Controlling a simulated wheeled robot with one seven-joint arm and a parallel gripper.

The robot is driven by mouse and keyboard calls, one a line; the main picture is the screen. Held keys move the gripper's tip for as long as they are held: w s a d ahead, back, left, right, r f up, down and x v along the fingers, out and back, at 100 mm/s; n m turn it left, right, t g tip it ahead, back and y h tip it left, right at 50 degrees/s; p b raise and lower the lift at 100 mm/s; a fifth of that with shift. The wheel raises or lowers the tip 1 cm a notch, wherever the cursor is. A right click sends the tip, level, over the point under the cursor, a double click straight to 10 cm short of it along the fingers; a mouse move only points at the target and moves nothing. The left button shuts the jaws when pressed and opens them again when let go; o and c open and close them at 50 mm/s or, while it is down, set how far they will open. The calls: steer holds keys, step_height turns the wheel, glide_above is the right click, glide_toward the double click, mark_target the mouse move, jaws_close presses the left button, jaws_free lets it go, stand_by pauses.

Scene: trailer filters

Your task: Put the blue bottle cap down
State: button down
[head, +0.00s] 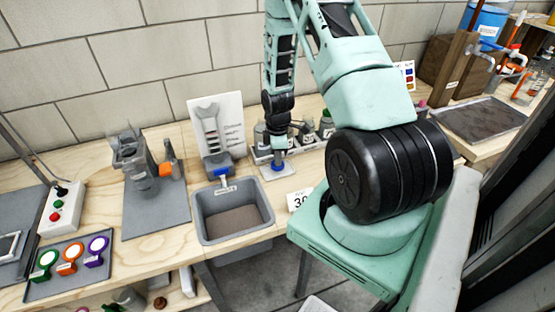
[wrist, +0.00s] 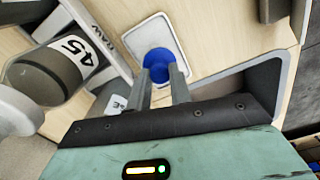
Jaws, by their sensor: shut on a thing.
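The blue bottle cap (wrist: 158,60) is between the two fingertips of my gripper (wrist: 164,76) in the wrist view. My gripper is shut on it. Behind the cap is a small white pad with a grey rim (wrist: 140,30). The cap overlaps the pad in the picture; I cannot tell whether it touches it. In the head view my gripper (head: 278,154) points down at the bench, with the cap (head: 278,167) just below it over the pad (head: 265,171). The fingers partly hide the cap.
A rack with several bottles (head: 326,124) stands right behind my gripper. A bottle labelled 45 (wrist: 50,72) is close by at left in the wrist view. A grey basin (head: 203,223) and a 30 card (head: 299,200) lie in front. Bare bench shows around the pad.

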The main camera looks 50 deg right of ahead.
steer(key=shift+f, duration=1.15)
steer(key=shift+f, duration=0.2)
steer(key=c, duration=1.3)
jaws_free()
steer(key=shift+r, duration=0.15)
